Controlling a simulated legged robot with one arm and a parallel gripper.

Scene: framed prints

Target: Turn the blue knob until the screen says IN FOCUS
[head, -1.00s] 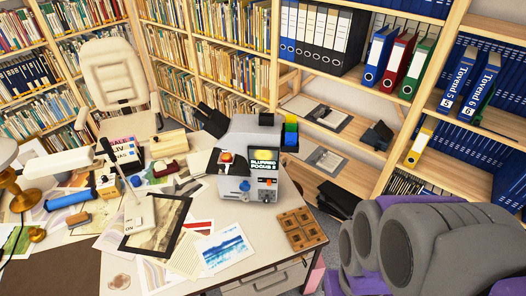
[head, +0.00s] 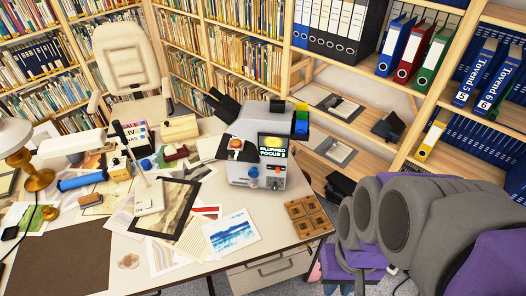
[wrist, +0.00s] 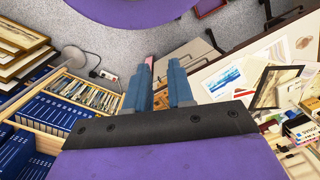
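A grey and white machine (head: 240,172) stands on the desk near its back right edge. Its small dark screen (head: 273,149) shows yellow-green text that seems to read BLURRED FOCUS and a digit that is hard to make out. The blue knob (head: 253,172) is low on the machine's front, left of an orange-red part under the screen. In the wrist view my gripper (wrist: 158,82) has two blue-grey fingers apart with nothing between them. It is well away from the knob, and the machine is not clearly visible there.
The desk (head: 200,262) holds prints, a framed picture (head: 166,207), a brown block tray (head: 307,216) and a lamp (head: 36,170). A cream chair (head: 128,62) stands behind. Shelves line the back and right. My grey and purple arm fills the lower right.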

